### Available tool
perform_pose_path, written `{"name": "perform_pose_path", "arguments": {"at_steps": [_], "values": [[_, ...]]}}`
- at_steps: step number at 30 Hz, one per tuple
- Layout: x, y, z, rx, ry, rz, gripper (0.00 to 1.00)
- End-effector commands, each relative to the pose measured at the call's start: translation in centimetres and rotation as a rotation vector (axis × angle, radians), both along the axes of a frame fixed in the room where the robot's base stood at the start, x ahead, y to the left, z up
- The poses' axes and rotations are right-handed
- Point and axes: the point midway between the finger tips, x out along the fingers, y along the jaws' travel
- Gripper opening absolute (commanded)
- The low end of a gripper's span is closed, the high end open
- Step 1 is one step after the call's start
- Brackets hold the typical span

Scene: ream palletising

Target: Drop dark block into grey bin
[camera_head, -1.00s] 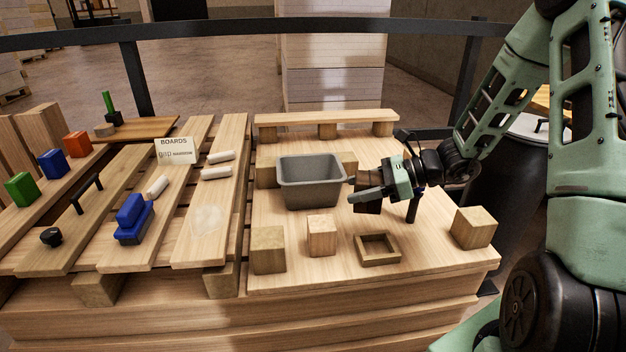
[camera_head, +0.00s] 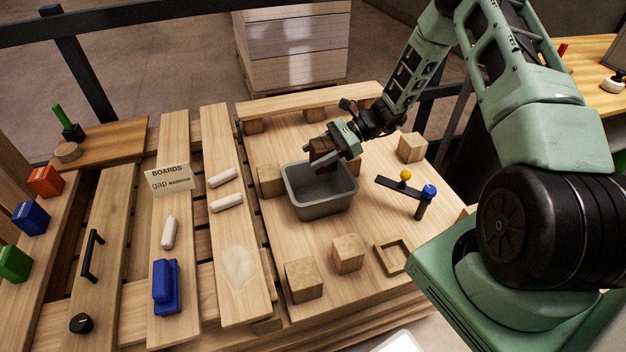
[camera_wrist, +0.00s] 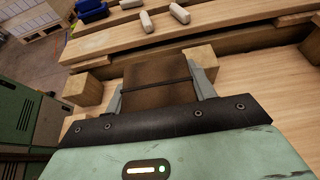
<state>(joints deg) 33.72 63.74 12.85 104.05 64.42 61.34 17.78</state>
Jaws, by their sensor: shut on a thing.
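The dark brown block (camera_head: 322,148) is held by my gripper (camera_head: 324,157) in the head view. The wrist view shows the same dark block (camera_wrist: 155,88) between the two fingers of my gripper (camera_wrist: 160,95). The grey bin (camera_head: 322,205) stands on the light wooden boards. The block and fingers are over the back part of the bin in the head view; their exact height above it is hard to tell. The part of the bin visible inside looks empty. The bin is not clearly visible in the wrist view.
Wooden cubes stand beside the bin (camera_head: 270,180) and in front of it (camera_head: 303,280). A square wooden frame (camera_head: 379,254) lies at the front right. A dark bar with yellow and blue knobs (camera_head: 400,187) is right of the bin. A blue block (camera_head: 166,290) lies on the left slats.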

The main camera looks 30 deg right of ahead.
Motion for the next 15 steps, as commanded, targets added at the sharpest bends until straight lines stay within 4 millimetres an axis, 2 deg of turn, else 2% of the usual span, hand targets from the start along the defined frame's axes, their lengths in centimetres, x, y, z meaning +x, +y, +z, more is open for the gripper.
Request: {"name": "perform_pose_path", "arguments": {"at_steps": [15], "values": [[0.0,0.0,-5.3,0.001,0.0,-0.001,0.28]]}}
